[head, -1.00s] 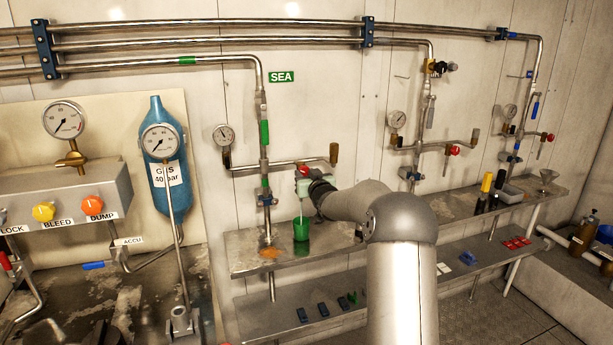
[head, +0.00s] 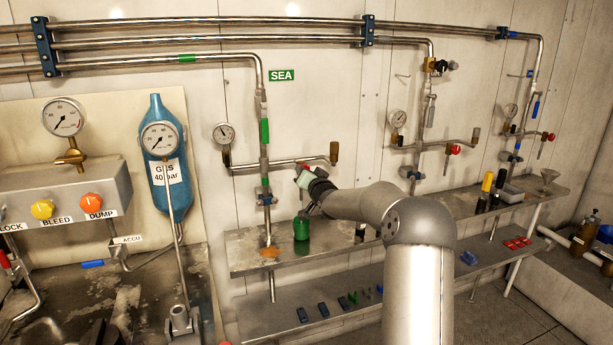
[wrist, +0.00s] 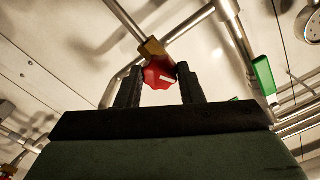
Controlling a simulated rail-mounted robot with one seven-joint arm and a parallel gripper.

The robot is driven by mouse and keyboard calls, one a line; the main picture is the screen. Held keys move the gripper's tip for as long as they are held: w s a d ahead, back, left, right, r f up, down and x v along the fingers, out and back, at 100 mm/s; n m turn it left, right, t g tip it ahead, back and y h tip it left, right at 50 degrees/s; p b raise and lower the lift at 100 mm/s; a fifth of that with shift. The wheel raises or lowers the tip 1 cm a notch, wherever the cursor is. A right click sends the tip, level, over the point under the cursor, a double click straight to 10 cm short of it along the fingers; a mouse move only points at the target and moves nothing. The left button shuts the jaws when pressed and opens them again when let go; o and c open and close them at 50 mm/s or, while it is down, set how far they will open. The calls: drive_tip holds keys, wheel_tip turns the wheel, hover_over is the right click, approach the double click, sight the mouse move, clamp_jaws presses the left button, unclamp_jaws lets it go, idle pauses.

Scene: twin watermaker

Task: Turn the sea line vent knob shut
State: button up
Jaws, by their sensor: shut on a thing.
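The sea line vent knob (wrist: 158,74) is red with a white mark and sits on a brass fitting at the end of a thin pipe. In the wrist view its white mark points right, nearly level with the picture. My gripper (wrist: 161,80) is shut on the knob, with one black finger on each side.
A gauge (head: 224,134) and a brass-ended side pipe (head: 333,153) are close around my gripper. The steel shelf (head: 245,262) runs below. Two similar lines with red knobs (head: 453,149) stand to the right.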

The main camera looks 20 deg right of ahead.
drive_tip(key=m+b, duration=0.1)
drive_tip(key=m, duration=0.4)
drive_tip(key=shift+m, duration=0.4)
idle(0.4)
drive_tip(key=o, duration=1)
drive_tip(key=shift+s+b, duration=0.1)
drive_tip(key=shift+b, duration=0.2)
drive_tip(key=s+a+b, duration=0.1)
drive_tip(key=s, duration=1.6)
drive_tip(key=shift+a, duration=0.3)
drive_tip(key=shift+s, duration=0.1)
